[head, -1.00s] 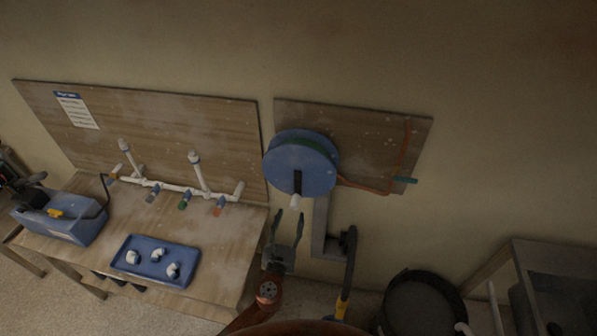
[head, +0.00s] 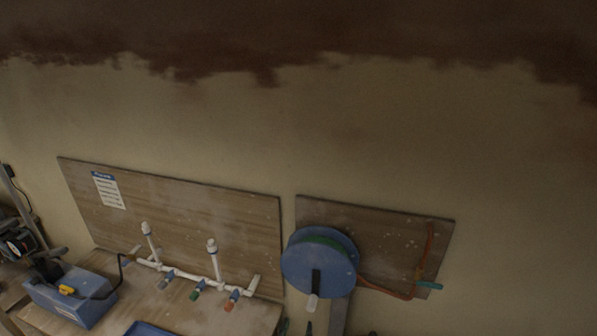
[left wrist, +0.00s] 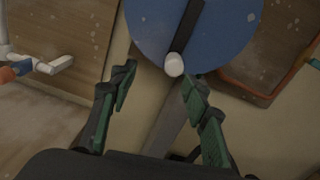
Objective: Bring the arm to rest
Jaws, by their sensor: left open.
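My left gripper (left wrist: 158,88) is open in the left wrist view, with nothing between its two green-padded fingers. Only its fingertips show at the bottom edge of the head view (head: 297,327). A blue hose reel (head: 319,264) is mounted on the wall in front of it. The reel's black crank ends in a white handle (head: 312,303), which also shows in the left wrist view (left wrist: 174,64). The fingertips lie just below the handle, apart from it as far as I can see. My left arm is below the head view. My right gripper is out of view.
A wooden backboard (head: 180,220) stands left, with white pipes and coloured valve handles before it. A blue toolbox (head: 70,295) and part of a blue tray (head: 150,329) are on the bench. An orange hose (head: 425,262) hangs on the reel's board. The wall above is clear.

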